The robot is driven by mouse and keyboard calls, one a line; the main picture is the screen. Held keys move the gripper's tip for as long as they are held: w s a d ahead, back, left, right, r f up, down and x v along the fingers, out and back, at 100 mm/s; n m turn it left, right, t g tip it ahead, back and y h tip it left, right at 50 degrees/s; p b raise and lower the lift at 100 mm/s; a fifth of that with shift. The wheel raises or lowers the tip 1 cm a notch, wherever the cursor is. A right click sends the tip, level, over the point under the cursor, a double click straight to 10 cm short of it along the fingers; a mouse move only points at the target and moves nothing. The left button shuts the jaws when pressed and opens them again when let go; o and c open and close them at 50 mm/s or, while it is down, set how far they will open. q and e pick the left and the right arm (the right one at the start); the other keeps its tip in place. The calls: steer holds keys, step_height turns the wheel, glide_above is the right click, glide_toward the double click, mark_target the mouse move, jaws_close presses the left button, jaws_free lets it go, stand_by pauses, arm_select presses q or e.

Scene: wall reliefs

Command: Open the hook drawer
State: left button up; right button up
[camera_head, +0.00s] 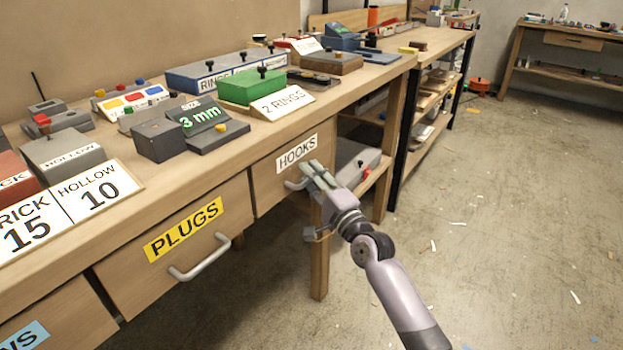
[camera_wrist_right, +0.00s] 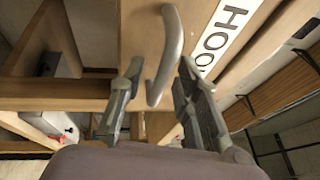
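The hook drawer (camera_head: 268,182) is a wooden front in the bench with a white HOOKS label (camera_head: 297,152); it looks shut. Its curved grey handle (camera_head: 296,184) is partly covered by my right gripper (camera_head: 308,177). In the right wrist view the handle (camera_wrist_right: 172,50) stands between the two fingers of my right gripper (camera_wrist_right: 160,80), its lower end reaching between the fingertips. The fingers are apart, with a gap visible on either side of the handle. The label (camera_wrist_right: 228,30) also shows there, partly cut off. My left gripper is not in view.
The PLUGS drawer (camera_head: 150,270) with a grey handle (camera_head: 200,258) is left of the hook drawer. A bench leg (camera_head: 320,262) stands below. Boxes and signs crowd the worktop, including a green block (camera_head: 250,86). The floor (camera_head: 510,220) on the right is mostly clear.

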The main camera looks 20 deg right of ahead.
steer(key=shift+c, duration=0.2)
jaws_close()
stand_by(0.6)
